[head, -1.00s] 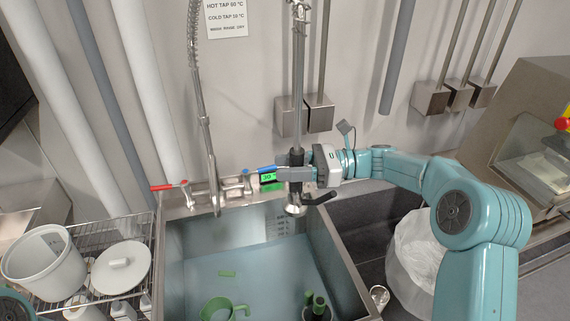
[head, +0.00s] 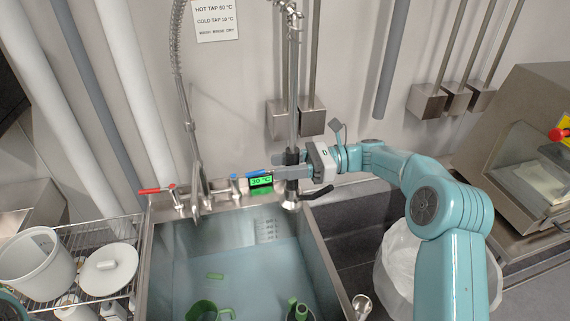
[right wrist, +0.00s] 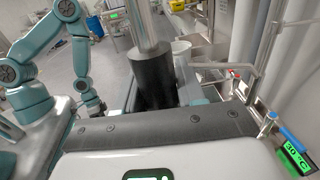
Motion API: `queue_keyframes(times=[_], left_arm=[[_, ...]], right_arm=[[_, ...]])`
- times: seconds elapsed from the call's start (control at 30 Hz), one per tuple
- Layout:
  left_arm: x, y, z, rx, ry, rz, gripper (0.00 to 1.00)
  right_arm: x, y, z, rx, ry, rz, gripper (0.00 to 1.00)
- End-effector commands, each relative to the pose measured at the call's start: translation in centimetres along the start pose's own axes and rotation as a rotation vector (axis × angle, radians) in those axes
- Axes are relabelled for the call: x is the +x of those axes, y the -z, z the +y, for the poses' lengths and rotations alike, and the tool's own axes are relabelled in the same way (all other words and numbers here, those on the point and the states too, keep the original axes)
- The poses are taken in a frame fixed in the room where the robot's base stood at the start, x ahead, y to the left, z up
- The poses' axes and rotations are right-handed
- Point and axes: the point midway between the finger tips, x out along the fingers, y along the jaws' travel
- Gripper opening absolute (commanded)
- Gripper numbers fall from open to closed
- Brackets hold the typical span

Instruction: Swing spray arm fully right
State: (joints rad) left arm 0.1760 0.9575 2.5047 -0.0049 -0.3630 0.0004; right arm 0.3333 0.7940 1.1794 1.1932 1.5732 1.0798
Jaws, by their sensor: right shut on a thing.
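The spray arm (head: 294,95) is a metal pipe that hangs down in front of the wall, with a dark grip and a spray head (head: 291,203) at its lower end. It hangs over the right side of the sink (head: 300,250). My right gripper (head: 290,172) is shut on the dark grip, coming in from the right. In the right wrist view the black grip (right wrist: 152,78) stands upright at the gripper, and the fingertips are not clear.
The sink holds water, a green mug (head: 207,311) and green-topped bottles (head: 297,308). A tap with a red lever (head: 155,190) and a green display (head: 261,181) are at its back edge. A wire rack (head: 95,245) stands left, a lined bin (head: 400,262) right.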

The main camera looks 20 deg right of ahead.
Motion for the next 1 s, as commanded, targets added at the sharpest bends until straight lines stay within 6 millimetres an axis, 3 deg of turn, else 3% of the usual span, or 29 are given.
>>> queue_keyframes(times=[0.43,0.47,0.5,0.8,1.0], left_arm=[[0.0,0.0,0.0,0.000,0.000,0.000,0.43],[0.0,0.0,0.0,0.000,0.000,0.000,0.43],[0.0,0.0,0.0,0.000,0.000,0.000,0.43],[0.0,0.0,0.0,0.000,0.000,0.000,0.43],[1.0,0.0,-0.3,0.000,0.000,0.000,0.43]], right_arm=[[0.0,0.1,0.0,0.001,-0.003,0.001,0.00],[0.0,0.1,0.0,0.001,-0.003,0.001,0.48],[0.0,0.1,0.0,0.001,-0.004,0.001,0.59],[-0.2,0.1,-0.1,0.000,-0.003,0.000,0.59],[-3.0,0.4,-0.2,-0.002,0.002,0.001,0.59]])
